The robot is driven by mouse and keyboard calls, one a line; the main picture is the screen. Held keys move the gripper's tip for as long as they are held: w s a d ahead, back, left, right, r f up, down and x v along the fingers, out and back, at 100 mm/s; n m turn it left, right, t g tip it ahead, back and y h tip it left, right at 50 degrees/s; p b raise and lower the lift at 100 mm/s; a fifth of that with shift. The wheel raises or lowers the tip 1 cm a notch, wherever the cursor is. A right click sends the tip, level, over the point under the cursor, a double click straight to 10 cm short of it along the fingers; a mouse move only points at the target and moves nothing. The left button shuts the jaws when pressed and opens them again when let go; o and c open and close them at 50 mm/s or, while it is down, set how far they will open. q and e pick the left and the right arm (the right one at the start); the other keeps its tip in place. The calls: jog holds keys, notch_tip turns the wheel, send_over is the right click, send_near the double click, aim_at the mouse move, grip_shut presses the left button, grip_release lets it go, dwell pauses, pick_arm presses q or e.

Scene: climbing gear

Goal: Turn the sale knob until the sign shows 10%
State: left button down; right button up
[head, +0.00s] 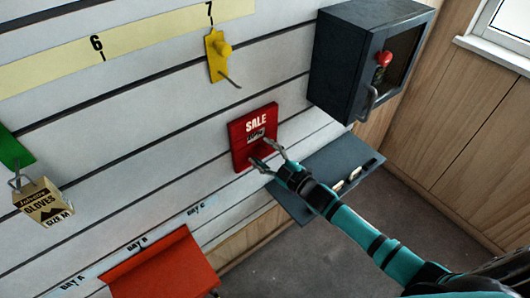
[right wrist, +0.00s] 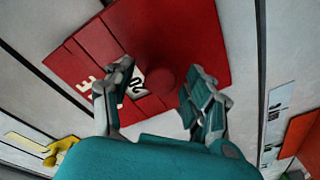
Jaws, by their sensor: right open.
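The red sale sign (head: 240,150) is fixed to the slatted wall, with the word SALE at its top and a small pale number window (head: 262,132) below. In the right wrist view the sign (right wrist: 85,60) fills the upper middle. Its window (right wrist: 133,83) is partly covered by a finger; the number is too unclear to read surely. The round red sale knob (right wrist: 161,80) stands out from the sign. My right gripper (head: 266,152) is open in front of the sign, its fingers (right wrist: 158,82) on either side of the knob, with no clear grip. My left gripper is out of view.
A dark box (head: 345,65) with a red button (head: 384,58) hangs right of the sign. A dark shelf (head: 300,206) lies below. A yellow hook plate (head: 213,65), a gloves box (head: 44,203) and an orange-red bin (head: 165,270) are to the left.

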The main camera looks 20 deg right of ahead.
jog(key=shift+c, duration=0.4)
grip_shut()
jog(key=shift+f+m, duration=0.1)
jog(key=shift+m, duration=0.3)
jog(key=m, duration=0.3)
jog(key=shift+m, duration=0.4)
jog(key=m+t, duration=0.1)
jog(key=m, duration=0.3)
jog(key=shift+f+m, duration=0.1)
jog(key=shift+m, duration=0.3)
jog(key=m+b, duration=0.1)
jog(key=m, duration=0.3)
jog(key=shift+m+h, duration=0.3)
jog(key=shift+m, duration=0.1)
jog(key=m, duration=0.4)
jog(key=shift+m+t+h, duration=0.3)
jog(key=shift+h, duration=0.1)
